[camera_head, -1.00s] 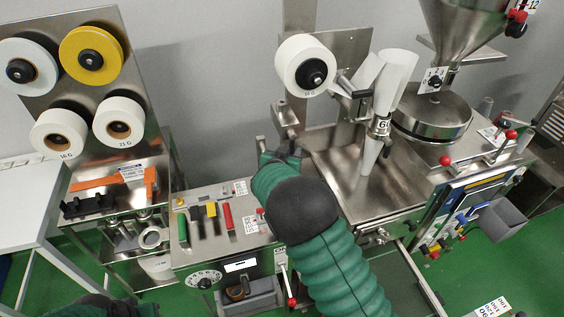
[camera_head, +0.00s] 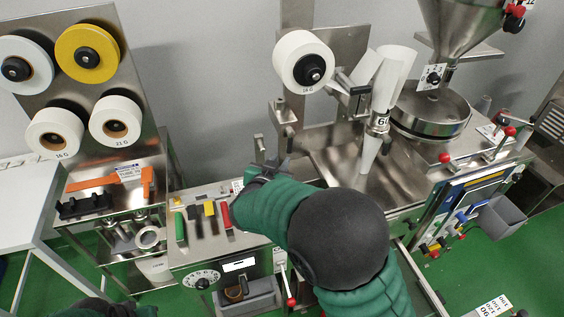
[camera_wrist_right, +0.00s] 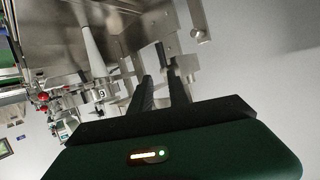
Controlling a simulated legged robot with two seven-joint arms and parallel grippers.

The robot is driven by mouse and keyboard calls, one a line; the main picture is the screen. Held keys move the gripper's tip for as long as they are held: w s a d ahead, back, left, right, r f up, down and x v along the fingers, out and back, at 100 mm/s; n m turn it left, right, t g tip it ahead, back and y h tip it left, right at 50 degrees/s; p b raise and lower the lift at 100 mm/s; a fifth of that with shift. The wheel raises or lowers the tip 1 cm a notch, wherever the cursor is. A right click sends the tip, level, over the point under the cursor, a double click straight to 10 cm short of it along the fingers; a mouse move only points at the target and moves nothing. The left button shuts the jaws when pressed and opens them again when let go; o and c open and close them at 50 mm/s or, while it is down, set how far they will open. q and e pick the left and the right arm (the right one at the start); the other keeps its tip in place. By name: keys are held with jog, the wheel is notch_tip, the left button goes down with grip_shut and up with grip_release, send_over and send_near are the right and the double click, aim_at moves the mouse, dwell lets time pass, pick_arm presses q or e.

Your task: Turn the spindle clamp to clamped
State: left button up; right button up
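A white film roll (camera_head: 291,50) sits on a spindle on the upright steel plate of the machine. Its black hub (camera_head: 309,69) faces me, and I cannot tell whether the clamp there is clamped. My right gripper (camera_head: 269,166) is below and left of the roll, apart from it, at the left edge of the machine. In the right wrist view its two dark fingers (camera_wrist_right: 158,82) stand apart with nothing between them. My left gripper is out of view; only a bit of the left arm shows at the bottom left.
A steel bracket (camera_head: 284,127) stands close behind my right gripper. A white paper tube (camera_head: 386,85) and a hopper (camera_head: 462,35) stand to the right. A rack of rolls (camera_head: 85,95) stands far left.

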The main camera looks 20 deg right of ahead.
aim_at(290, 141)
jog(key=d+m+b, duration=0.1)
jog(key=d, duration=0.1)
jog(key=w+d+m+t+b, duration=0.1)
jog(key=d, duration=0.2)
jog(key=d+f+m+b, duration=0.1)
jog(key=d, duration=0.1)
jog(key=shift+w+d+t+h, duration=0.3)
jog(key=shift+w+d+t, duration=0.05)
jog(key=shift+t, duration=0.05)
grip_shut()
jog(key=s+d+f+m+t+y+b, duration=0.45)
jog(key=d+f+m+y+b, duration=0.2)
jog(key=m+y, duration=0.2)
jog(key=w+a+r+p, duration=0.1)
jog(key=w+a, duration=0.3)
jog(key=w, duration=0.7)
jog(key=shift+w+p, duration=0.3)
jog(key=shift+w, duration=0.05)
jog(key=shift+d+f+y, duration=0.1)
jog(key=shift+d+y, duration=0.05)
jog(key=shift+y, duration=0.1)
